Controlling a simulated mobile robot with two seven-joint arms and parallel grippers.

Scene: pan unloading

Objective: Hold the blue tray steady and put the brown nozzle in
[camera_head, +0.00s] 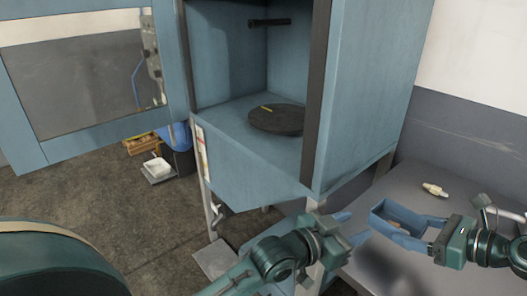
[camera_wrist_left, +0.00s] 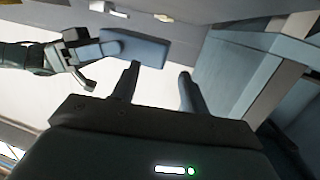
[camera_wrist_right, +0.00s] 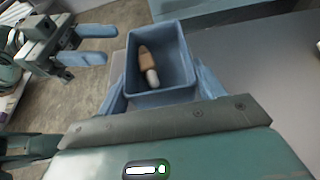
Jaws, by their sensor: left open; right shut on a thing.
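The blue tray (camera_head: 379,209) is held over the grey table by my right gripper (camera_head: 398,224), whose fingers are shut on its sides. In the right wrist view the tray (camera_wrist_right: 173,33) is open towards the camera. The brown nozzle (camera_wrist_right: 146,57), with a pale end, lies inside it. My left gripper (camera_head: 352,228) is open and empty, just left of the tray and apart from it. It also shows in the right wrist view (camera_wrist_right: 112,44). In the left wrist view the tray (camera_wrist_left: 138,47) is beyond my left fingers.
A small pale fitting (camera_head: 434,189) lies on the grey table (camera_head: 470,180) behind the tray. A blue cabinet (camera_head: 365,90) stands open to the left, with a dark round plate (camera_head: 285,123) bearing a yellow strip inside. Its open door (camera_head: 75,148) is at far left.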

